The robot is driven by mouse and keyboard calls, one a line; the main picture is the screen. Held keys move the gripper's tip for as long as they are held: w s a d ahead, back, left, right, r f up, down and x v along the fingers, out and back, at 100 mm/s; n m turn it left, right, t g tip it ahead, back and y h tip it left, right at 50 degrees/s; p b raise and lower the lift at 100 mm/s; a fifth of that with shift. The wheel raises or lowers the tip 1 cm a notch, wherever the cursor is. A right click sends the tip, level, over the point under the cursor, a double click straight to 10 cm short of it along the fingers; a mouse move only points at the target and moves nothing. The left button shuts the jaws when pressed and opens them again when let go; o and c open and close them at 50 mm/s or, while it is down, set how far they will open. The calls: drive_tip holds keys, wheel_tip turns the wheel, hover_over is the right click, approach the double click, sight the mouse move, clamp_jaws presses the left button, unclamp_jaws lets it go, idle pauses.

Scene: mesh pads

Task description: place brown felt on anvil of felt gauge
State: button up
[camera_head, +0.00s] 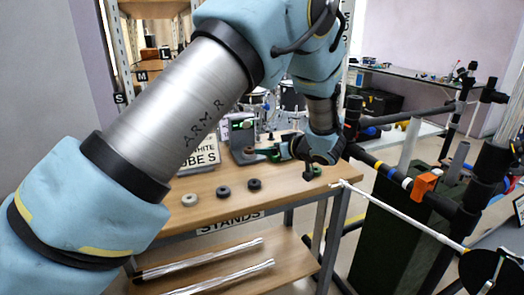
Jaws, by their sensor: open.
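The felt gauge (241,137) stands on the wooden table, a grey upright device with a small green display. A small reddish-brown round piece, seemingly the brown felt (251,150), shows at the front of the gauge. I cannot tell from here whether it rests on the anvil or just beside it. My gripper (279,151) is at the right of the gauge, close to the brown piece, with its jaws open. My wrist hides part of the table behind it, and the fingertips are small and partly unclear.
A labelled sign (199,152) stands left of the gauge. A lower shelf (225,262) holds metal rods. Pipes and a white rod (400,221) stand right of the table.

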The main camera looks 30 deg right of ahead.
drive_tip(key=shift+v, duration=0.75)
drive_tip(key=w+a+r+m+g+h, duration=0.1)
drive_tip(key=w+a+r+g+h, duration=0.15)
drive_tip(key=w+a, duration=0.8)
drive_tip(key=a+g+h, duration=0.2)
drive_tip(key=a, duration=0.6)
drive_tip(key=s+a+g+y, duration=0.1)
drive_tip(key=s+a+g, duration=0.1)
drive_tip(key=s+a, duration=0.4)
drive_tip(key=s+a+f+m+g+y, duration=0.1)
drive_tip(key=s+a+g, duration=0.2)
drive_tip(key=a, duration=1)
drive_tip(key=s+a+f+g+y, duration=0.1)
drive_tip(key=s+a+g, duration=0.1)
drive_tip(key=s+a, duration=0.7)
drive_tip(key=shift+s+a, duration=0.15)
drive_tip(key=shift+s, duration=0.2)
